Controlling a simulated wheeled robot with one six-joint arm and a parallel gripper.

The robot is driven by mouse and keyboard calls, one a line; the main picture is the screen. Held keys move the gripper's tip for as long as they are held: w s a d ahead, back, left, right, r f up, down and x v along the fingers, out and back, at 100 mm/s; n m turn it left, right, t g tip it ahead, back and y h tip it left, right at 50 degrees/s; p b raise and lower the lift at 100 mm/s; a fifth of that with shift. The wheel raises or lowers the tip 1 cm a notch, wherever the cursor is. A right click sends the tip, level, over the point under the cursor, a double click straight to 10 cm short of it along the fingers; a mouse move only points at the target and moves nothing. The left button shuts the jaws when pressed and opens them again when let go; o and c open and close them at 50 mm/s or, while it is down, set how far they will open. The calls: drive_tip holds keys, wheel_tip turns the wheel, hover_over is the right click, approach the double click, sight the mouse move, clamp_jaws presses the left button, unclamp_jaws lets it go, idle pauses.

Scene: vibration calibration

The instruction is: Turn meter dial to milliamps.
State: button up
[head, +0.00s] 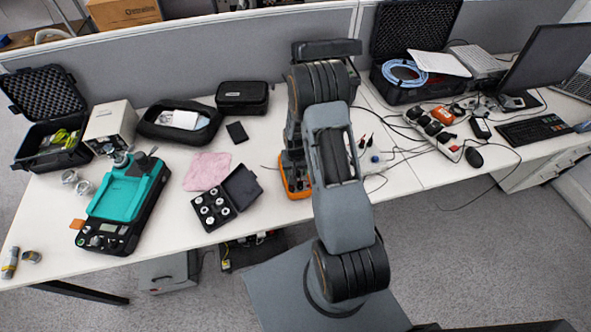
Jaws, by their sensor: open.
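A meter-like device with an orange edge and dark body (296,189) lies on the white table, left of my upright arm. My arm hides most of it, and its dial and markings cannot be made out. My gripper (292,160) points down over this device and is open. Its fingertips are dark and small, so I cannot tell whether they touch the dial.
Left of the device are an open black case of small weights (213,208), a pink cloth (207,170) and a teal-topped instrument (118,200). A power strip (433,132) with cables lies right. A grey partition (200,55) runs behind the table.

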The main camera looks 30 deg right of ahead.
drive_tip(key=c, duration=0.9)
drive_tip(key=m+b, duration=0.3)
drive_tip(key=shift+f+m, duration=0.15)
drive_tip(key=shift+m, duration=0.15)
drive_tip(key=shift+m+b, duration=0.95)
drive_tip(key=shift+m, duration=0.95)
drive_tip(key=shift+d+r+m, duration=0.1)
drive_tip(key=shift+r+m, duration=0.1)
drive_tip(key=shift+m, duration=0.1)
drive_tip(key=o, duration=0.9)
drive_tip(key=shift+s, duration=0.1)
